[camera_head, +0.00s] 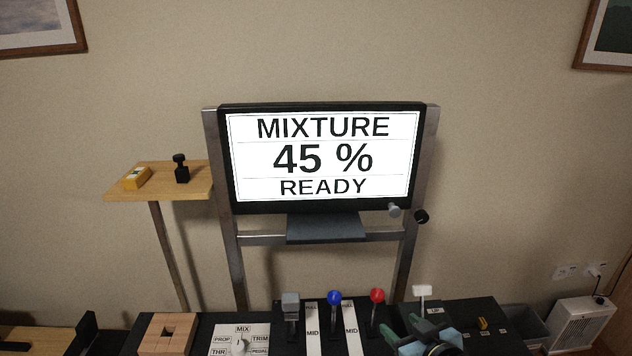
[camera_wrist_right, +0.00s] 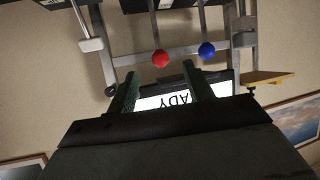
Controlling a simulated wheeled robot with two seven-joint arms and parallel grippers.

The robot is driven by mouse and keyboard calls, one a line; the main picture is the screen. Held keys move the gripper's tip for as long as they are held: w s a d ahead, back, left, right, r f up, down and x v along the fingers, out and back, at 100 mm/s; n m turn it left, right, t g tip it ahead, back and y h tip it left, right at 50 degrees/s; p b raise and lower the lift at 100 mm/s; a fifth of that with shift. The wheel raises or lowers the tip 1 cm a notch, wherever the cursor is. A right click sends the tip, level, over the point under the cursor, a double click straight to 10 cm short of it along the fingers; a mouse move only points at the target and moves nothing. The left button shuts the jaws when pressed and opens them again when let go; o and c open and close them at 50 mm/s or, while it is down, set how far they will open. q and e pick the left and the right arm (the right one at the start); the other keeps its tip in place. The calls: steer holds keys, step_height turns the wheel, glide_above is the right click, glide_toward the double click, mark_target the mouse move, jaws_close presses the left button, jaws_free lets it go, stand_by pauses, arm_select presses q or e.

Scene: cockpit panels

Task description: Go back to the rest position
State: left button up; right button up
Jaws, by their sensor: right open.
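My right gripper (camera_head: 402,328) is at the bottom of the head view, right of the red-knobbed lever (camera_head: 377,296) and close to the console. Its greenish fingers also show in the right wrist view (camera_wrist_right: 158,82), spread apart with nothing between them. In that view the red knob (camera_wrist_right: 160,59) and the blue knob (camera_wrist_right: 207,49) appear beyond the fingers, apart from them. My left gripper is not in view. The monitor (camera_head: 322,158) reads MIXTURE 45 % READY.
The console carries a grey-handled lever (camera_head: 290,304), a blue-knobbed lever (camera_head: 334,298), a selector dial (camera_head: 242,341) and a wooden block frame (camera_head: 168,334). A white-topped switch (camera_head: 422,291) stands beside my right gripper. A small wooden shelf (camera_head: 160,190) stands left of the monitor.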

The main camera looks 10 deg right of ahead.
steer(key=s+f+g+h, duration=0.3)
steer(key=s+g, duration=0.6)
steer(key=s, duration=1.6)
step_height(320, 180, down, 33)
steer(key=s+g+b, duration=0.2)
steer(key=b, duration=0.4)
steer(key=s+d+f+b, duration=0.3)
steer(key=s+f+b, duration=0.2)
steer(key=s+f, duration=1.1)
step_height(320, 180, down, 4)
steer(key=shift+r+g+y+b, duration=0.15)
steer(key=shift+g+y+b, duration=0.15)
steer(key=shift+g+b, duration=0.1)
